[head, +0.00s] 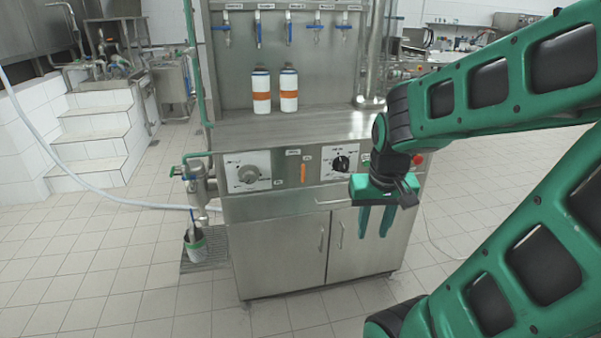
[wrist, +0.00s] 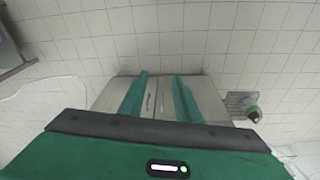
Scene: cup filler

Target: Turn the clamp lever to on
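A steel filling machine (head: 290,205) stands in front of me with a control panel on its front. An upright orange lever (head: 303,172) sits mid-panel between a large silver dial (head: 248,174) at left and a black knob (head: 341,163) at right. The labels are too small to read, so I cannot confirm which control is the clamp lever. My green gripper (head: 373,236) points down in front of the cabinet's right side, to the right of and lower than the orange lever, touching nothing visible. Its fingers are apart and empty, also in the wrist view (wrist: 160,76).
Two white bottles with orange bands (head: 288,90) stand on the machine top below a row of taps (head: 288,27). A red button (head: 418,159) is at the panel's right end. The tiled floor in front is clear.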

